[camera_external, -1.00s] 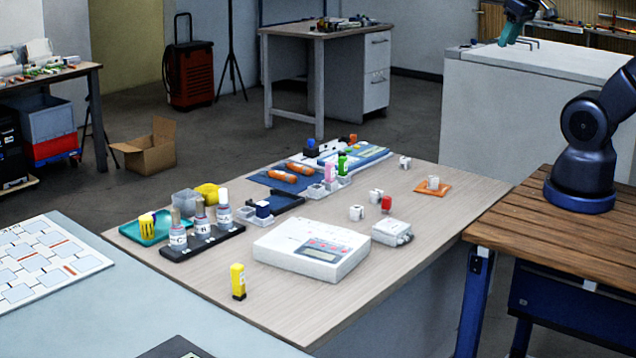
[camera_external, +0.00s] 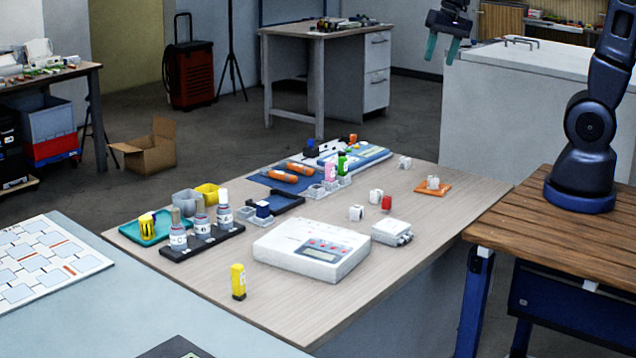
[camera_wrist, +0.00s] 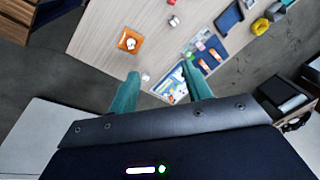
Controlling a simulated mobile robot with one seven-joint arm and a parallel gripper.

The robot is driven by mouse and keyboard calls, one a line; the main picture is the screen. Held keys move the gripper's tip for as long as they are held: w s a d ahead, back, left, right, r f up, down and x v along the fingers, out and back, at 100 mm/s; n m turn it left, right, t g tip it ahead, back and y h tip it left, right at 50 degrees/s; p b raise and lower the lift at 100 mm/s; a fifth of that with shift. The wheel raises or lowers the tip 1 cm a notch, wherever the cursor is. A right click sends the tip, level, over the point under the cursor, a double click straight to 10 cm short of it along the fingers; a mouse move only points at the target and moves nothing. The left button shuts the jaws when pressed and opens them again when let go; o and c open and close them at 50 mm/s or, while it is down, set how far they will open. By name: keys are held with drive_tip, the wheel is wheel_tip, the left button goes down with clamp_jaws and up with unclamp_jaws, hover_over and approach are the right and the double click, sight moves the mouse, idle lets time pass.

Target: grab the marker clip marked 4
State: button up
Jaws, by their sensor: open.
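Several small white clips stand on the light wooden table; I cannot read a 4 on any of them. In the external view one clip (camera_external: 405,162) is near the far right edge, one (camera_external: 433,182) is on an orange pad (camera_external: 446,189), and two more, a rear one (camera_external: 376,196) and a front one (camera_external: 356,212), are near mid-table. My gripper (camera_external: 441,50) is open and empty, high above and beyond the table's far right. In the wrist view, my gripper (camera_wrist: 160,74) has its fingers apart, with a white clip (camera_wrist: 145,77) showing below between them.
A small red item (camera_external: 387,203) is beside the mid-table clips. A white device (camera_external: 312,250) and a small grey box (camera_external: 392,232) are nearer the front. Bottles in a black rack (camera_external: 205,243) stand at the left. The table's right front is bare.

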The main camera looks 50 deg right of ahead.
drive_tip(key=w+a+f+m+g, duration=0.2)
drive_tip(key=w+a+f+m, duration=0.3)
drive_tip(key=w+a+f, duration=0.6)
drive_tip(key=m+h, duration=0.1)
drive_tip(key=m, duration=0.5)
approach(357, 207)
drive_tip(key=f, duration=0.1)
drive_tip(key=w+f, duration=0.1)
drive_tip(key=f, duration=0.1)
drive_tip(key=shift+f+g, duration=0.2)
drive_tip(key=shift+g, duration=0.1)
drive_tip(key=shift+n, duration=0.3)
drive_tip(key=shift+s+f, duration=0.1)
drive_tip(key=shift+f, duration=1.2)
drive_tip(key=shift+s+f, duration=0.15)
drive_tip(key=shift+f, duration=1.2)
drive_tip(key=c, duration=1.1)
drive_tip(key=shift+o, duration=0.2)
drive_tip(key=shift+r, duration=0.15)
